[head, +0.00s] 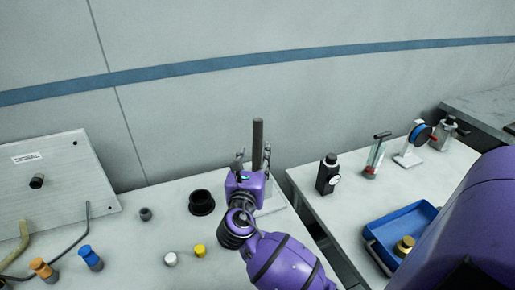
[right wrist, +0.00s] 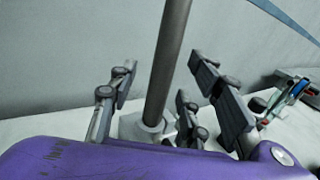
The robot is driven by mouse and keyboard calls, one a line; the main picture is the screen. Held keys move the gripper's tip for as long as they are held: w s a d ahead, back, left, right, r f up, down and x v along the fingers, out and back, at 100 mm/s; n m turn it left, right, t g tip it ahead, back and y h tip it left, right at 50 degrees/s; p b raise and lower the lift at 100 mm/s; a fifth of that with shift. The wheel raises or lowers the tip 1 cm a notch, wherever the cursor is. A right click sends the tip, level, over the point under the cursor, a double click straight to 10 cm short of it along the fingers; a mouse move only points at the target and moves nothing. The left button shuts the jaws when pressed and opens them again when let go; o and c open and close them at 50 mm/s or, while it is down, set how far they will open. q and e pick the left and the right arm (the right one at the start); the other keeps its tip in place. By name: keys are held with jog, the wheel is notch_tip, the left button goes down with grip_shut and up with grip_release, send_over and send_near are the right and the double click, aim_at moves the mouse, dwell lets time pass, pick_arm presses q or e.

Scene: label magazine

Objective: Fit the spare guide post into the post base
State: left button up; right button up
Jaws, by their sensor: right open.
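A tall dark grey guide post (head: 258,140) stands upright behind my right gripper (head: 252,160) in the head view. In the right wrist view the post (right wrist: 168,60) rises between the spread fingers from a collar on a pale block (right wrist: 133,126). My right gripper is open, with fingers to either side of the post and no visible contact. The gripper hides much of the post's lower part in the head view. A black round socket with a flange (head: 201,203), possibly the post base, stands on the table left of the gripper. My left gripper is not in view.
Small white (head: 170,259) and yellow (head: 199,251) pieces and a dark grey one (head: 145,214) lie on the left table. A metal panel (head: 60,180) stands far left. Across a gap, the right table holds a black bottle-like device (head: 328,175) and a blue tray (head: 372,242).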

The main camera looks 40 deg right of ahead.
aim_at(256, 151)
jog(key=x, duration=0.4)
jog(key=shift+d, duration=0.3)
jog(key=shift+r, duration=0.1)
jog(key=shift+c, duration=0.4)
grip_shut()
